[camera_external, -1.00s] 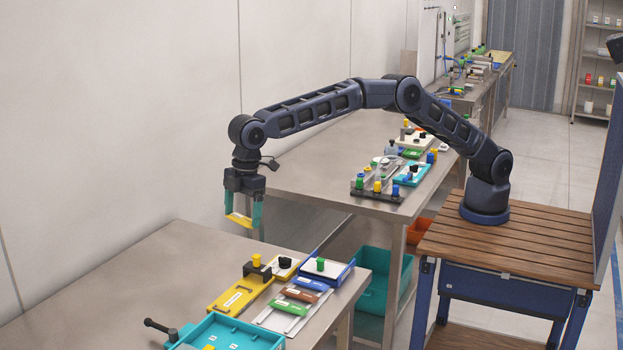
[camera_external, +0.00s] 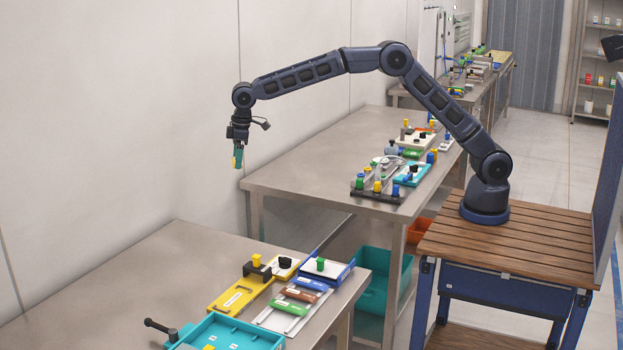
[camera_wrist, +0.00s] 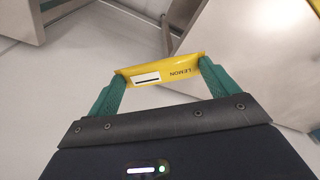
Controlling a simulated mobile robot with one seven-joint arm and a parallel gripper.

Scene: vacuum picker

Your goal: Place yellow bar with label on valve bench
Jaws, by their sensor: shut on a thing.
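The yellow bar (camera_wrist: 160,71) is held across between the two green fingers of my gripper (camera_wrist: 160,84) in the wrist view. Its label side faces the camera, with a white patch and the word LEMON, upside down. Which bench (camera_external: 300,175) is the valve bench is not marked; the middle one carries a dark rack with coloured knobs (camera_external: 378,186).
The near bench (camera_external: 130,265) holds a yellow tray (camera_external: 238,295), a blue tray (camera_external: 328,270), a teal tray (camera_external: 235,335) and small coloured bars (camera_external: 292,308). The middle bench's left part is bare. A teal bin (camera_external: 372,290) stands below between the benches.

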